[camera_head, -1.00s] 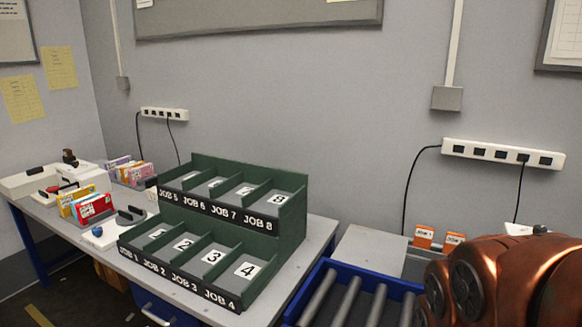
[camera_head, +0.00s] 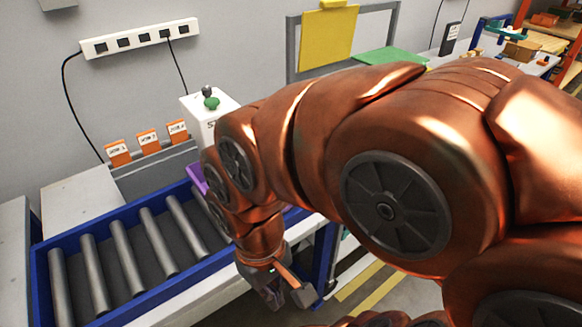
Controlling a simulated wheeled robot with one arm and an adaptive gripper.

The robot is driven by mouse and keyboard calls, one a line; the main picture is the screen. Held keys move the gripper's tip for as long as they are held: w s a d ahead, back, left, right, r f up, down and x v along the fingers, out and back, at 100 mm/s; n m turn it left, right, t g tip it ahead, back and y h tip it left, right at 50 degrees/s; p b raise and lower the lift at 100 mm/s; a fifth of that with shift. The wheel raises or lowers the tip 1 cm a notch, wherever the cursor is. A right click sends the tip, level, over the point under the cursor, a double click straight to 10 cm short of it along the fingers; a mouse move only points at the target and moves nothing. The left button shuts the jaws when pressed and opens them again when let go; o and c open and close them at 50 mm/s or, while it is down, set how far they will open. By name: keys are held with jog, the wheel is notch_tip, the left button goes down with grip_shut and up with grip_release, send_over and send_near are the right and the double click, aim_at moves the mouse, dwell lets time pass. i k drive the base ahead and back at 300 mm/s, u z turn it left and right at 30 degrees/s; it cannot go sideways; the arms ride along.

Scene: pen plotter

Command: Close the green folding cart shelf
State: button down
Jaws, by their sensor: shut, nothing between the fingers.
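A flat green panel (camera_head: 391,57), which looks like the folding shelf, shows behind my arm, beside a grey tube frame (camera_head: 393,27). It looks roughly level, sticking out from the frame. My arm hides its near side and whatever is below it. My gripper (camera_head: 287,296) hangs low, at the right of the roller conveyor, well to the near left of the green panel. It is shut and empty, apart from the panel.
A blue-edged roller conveyor (camera_head: 107,281) fills the lower left. A white box with a green button (camera_head: 211,103) and three orange cards (camera_head: 148,142) stand behind it. A yellow panel (camera_head: 328,36) hangs on the frame. Floor with yellow stripes (camera_head: 368,286) shows beyond my gripper.

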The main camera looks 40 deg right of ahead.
aim_at(388, 53)
jog(key=z, duration=2.15)
jog(key=i, duration=0.9)
jog(key=u, duration=0.1)
